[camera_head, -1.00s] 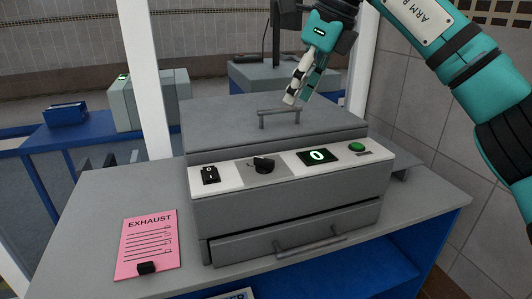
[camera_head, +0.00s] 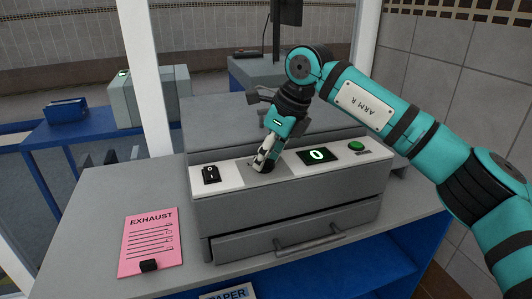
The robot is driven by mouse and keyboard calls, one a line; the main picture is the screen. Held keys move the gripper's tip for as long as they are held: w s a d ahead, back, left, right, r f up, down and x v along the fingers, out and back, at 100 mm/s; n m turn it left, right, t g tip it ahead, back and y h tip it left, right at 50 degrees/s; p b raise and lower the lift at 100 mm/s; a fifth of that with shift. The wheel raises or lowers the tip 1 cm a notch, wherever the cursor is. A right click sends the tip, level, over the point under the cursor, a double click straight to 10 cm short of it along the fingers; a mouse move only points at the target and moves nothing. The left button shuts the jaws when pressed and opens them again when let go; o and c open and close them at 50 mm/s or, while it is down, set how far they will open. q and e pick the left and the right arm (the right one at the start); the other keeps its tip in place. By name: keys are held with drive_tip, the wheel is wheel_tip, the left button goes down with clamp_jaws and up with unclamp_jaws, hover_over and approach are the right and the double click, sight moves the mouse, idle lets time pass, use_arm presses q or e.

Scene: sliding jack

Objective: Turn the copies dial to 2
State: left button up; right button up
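The grey copier (camera_head: 300,218) stands on a grey counter, with a white control strip along its top front edge. My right gripper (camera_head: 264,163) points down at the copies dial's grey patch (camera_head: 250,162), its fingertips at the dial. The fingers hide nearly all of the black dial, so I cannot tell whether they are closed on it or which way it points. The display (camera_head: 317,155) right of the dial reads 0. My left gripper is not in view.
A black power switch (camera_head: 211,174) sits left of the dial and a green button (camera_head: 356,146) right of the display. A pink EXHAUST sheet (camera_head: 150,240) lies on the counter (camera_head: 95,215). A drawer handle (camera_head: 308,241) sticks out in front.

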drive_tip(key=shift+c, duration=0.4)
drive_tip(key=shift+s, duration=0.1)
clamp_jaws()
drive_tip(key=shift+f, duration=0.1)
drive_tip(key=shift+f+m+b, duration=0.1)
drive_tip(key=shift+m+b, duration=0.3)
drive_tip(key=shift+b, duration=0.15)
drive_tip(key=m+t+h+b, duration=0.1)
drive_tip(key=m+b, duration=0.1)
drive_tip(key=shift+f+m+b, duration=0.1)
drive_tip(key=shift+m+b, duration=0.2)
drive_tip(key=shift+m, duration=0.1)
drive_tip(key=shift+s+a+m+t+h+b, duration=0.1)
drive_tip(key=shift+m+t+h+b, duration=0.2)
drive_tip(key=shift+m+b, duration=0.75)
drive_tip(key=shift+m+t+h+b, duration=0.3)
drive_tip(key=shift+m+h+b, duration=0.2)
drive_tip(key=shift+m, duration=1.05)
